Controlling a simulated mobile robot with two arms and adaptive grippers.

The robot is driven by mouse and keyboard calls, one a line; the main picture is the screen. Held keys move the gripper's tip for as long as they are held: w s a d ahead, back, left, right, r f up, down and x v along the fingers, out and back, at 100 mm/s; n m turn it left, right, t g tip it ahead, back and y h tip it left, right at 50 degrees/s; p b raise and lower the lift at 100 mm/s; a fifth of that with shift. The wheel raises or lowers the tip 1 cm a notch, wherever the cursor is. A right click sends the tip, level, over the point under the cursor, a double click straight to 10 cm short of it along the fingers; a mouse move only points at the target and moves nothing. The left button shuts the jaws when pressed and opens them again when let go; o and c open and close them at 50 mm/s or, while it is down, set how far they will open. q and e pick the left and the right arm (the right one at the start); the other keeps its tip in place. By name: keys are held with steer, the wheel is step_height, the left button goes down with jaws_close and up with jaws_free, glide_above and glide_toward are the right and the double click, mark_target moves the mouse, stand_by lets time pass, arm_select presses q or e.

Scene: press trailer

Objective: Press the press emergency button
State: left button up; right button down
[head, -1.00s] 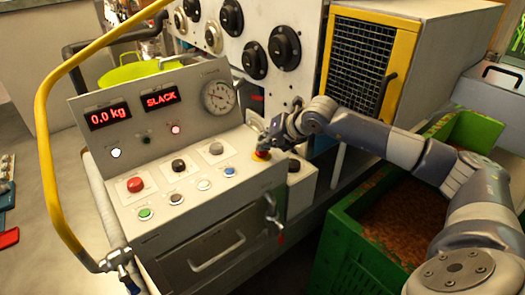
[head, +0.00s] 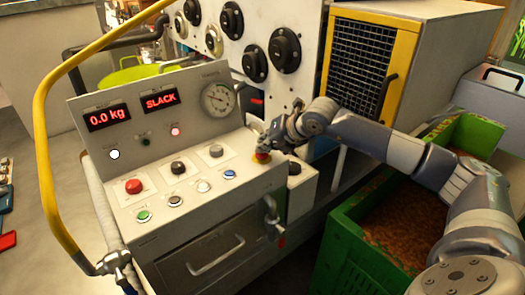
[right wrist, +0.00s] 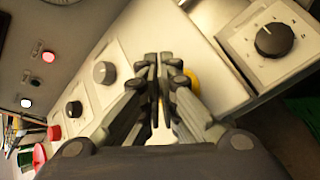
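The emergency button (head: 262,157), red on a yellow base, is at the right end of the press's sloped grey control panel. My right gripper (head: 264,146) is right above it, fingers pointing down, and covers part of it. I cannot tell whether they touch. In the right wrist view the fingers (right wrist: 158,62) are close together with nothing visible between them. Only part of the yellow base (right wrist: 193,82) shows behind them; the red cap is hidden. My left gripper is not in view.
The panel also has another red button (head: 134,186), black and grey knobs, small coloured buttons and a dial gauge (head: 219,98). The displays read 0.0 kg and SLACK. A yellow pipe (head: 43,140) runs along the left. A green crate (head: 345,235) stands below my right arm.

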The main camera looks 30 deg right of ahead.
steer(key=shift+r+p, duration=0.35)
steer(key=shift+p, duration=0.2)
steer(key=r, duration=0.1)
steer(key=r+p, duration=0.1)
steer(key=shift+w+d+r, duration=0.1)
steer(key=shift+w+r, duration=0.1)
steer(key=shift+r, duration=0.65)
stand_by(0.3)
stand_by(1.4)
